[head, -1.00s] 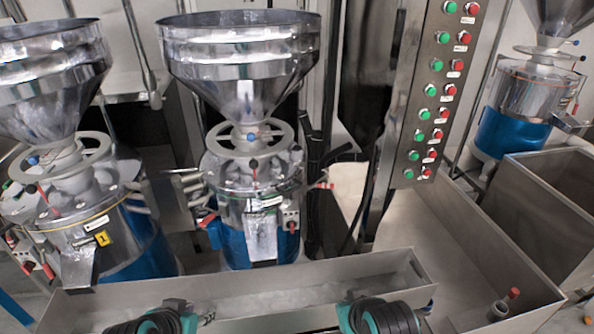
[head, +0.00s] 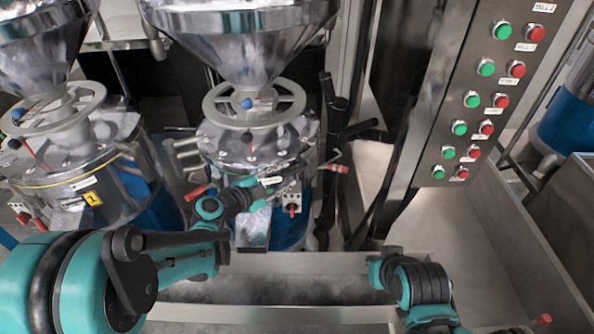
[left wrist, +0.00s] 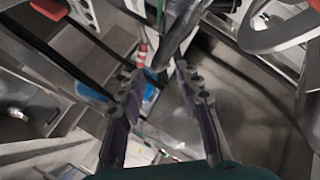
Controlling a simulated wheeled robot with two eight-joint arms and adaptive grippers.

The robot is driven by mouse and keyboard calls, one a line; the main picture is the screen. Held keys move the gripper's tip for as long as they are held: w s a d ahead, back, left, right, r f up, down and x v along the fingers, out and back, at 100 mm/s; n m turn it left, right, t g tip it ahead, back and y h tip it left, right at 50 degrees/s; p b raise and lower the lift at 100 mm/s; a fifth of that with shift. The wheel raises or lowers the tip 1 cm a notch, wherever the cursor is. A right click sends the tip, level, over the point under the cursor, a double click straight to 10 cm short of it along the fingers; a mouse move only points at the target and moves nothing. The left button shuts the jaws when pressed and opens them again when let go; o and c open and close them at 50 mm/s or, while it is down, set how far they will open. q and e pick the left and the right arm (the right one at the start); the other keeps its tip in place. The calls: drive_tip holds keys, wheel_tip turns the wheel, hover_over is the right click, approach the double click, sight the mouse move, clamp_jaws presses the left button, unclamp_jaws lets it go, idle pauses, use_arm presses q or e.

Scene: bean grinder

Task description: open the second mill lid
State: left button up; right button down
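The second mill (head: 252,150) stands in the middle of the head view, with a steel hopper (head: 240,45), a grey handwheel (head: 252,103) and a blue lower body. Its lid looks closed. Red-ended levers stick out at its left (head: 197,193) and right (head: 338,168). My left gripper (head: 262,186) is at the front of this mill, over its spout; contact is unclear. In the left wrist view its two fingers (left wrist: 162,88) are spread apart and a red-ended rod (left wrist: 143,52) shows beyond them. My right arm is low at the right in the head view; its fingers are not clear.
The first mill (head: 75,185), with a yellow 1 label, stands at the left. A steel trough (head: 270,265) runs in front of the mills. A button panel (head: 478,110) rises at the right, beside a wide steel bin (head: 490,240).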

sight(291, 173)
use_arm(q)
drive_tip(key=b+x, duration=0.1)
drive_tip(key=x, duration=0.4)
clamp_jaws()
